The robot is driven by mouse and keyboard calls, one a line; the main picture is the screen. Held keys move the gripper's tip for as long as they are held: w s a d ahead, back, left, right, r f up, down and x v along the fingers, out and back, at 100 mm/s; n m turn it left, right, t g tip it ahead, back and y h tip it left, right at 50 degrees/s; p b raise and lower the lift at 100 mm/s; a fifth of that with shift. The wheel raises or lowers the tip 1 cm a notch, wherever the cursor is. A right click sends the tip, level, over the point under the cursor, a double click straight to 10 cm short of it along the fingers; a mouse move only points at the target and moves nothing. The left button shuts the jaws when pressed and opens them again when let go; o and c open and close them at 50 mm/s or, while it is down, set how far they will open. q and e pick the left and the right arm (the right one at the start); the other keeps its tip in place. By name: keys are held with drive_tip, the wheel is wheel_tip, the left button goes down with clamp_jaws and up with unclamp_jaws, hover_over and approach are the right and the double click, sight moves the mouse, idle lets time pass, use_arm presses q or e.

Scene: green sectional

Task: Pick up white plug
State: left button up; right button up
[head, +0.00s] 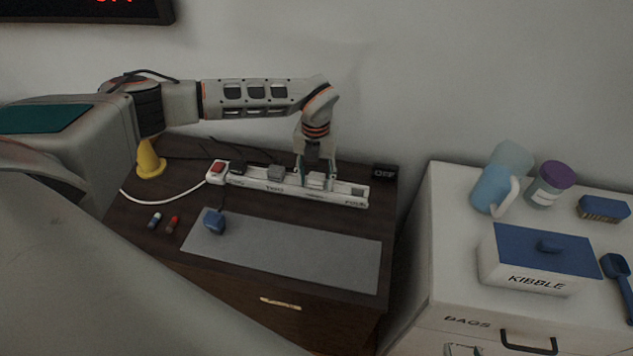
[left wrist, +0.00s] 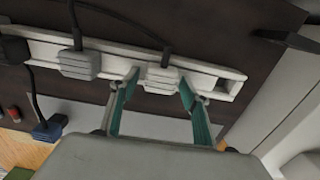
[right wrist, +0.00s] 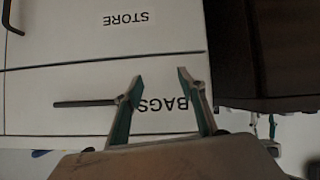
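The white plug (head: 316,181) sits in the white power strip (head: 345,195) on the dark cabinet top, towards the strip's right end. In the left wrist view the white plug (left wrist: 160,79) has a black cord and lies between the fingertips of my left gripper (left wrist: 159,84). The fingers are apart, one on each side, with small gaps visible. In the head view my left gripper (head: 316,172) points down at the strip. My right gripper (right wrist: 160,78) is open and empty, in front of a white drawer front marked BAGS (right wrist: 60,120).
A grey plug (head: 276,173) and a black plug (head: 237,168) sit in the same strip. A blue plug (head: 213,222) lies on the grey mat (head: 310,260). A yellow cone-shaped thing (head: 150,160) stands behind left. A white cabinet with a KIBBLE box (head: 530,275) is at right.

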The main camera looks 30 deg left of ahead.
use_arm(q)
drive_tip(key=c, duration=0.8)
drive_tip(key=shift+r, duration=0.1)
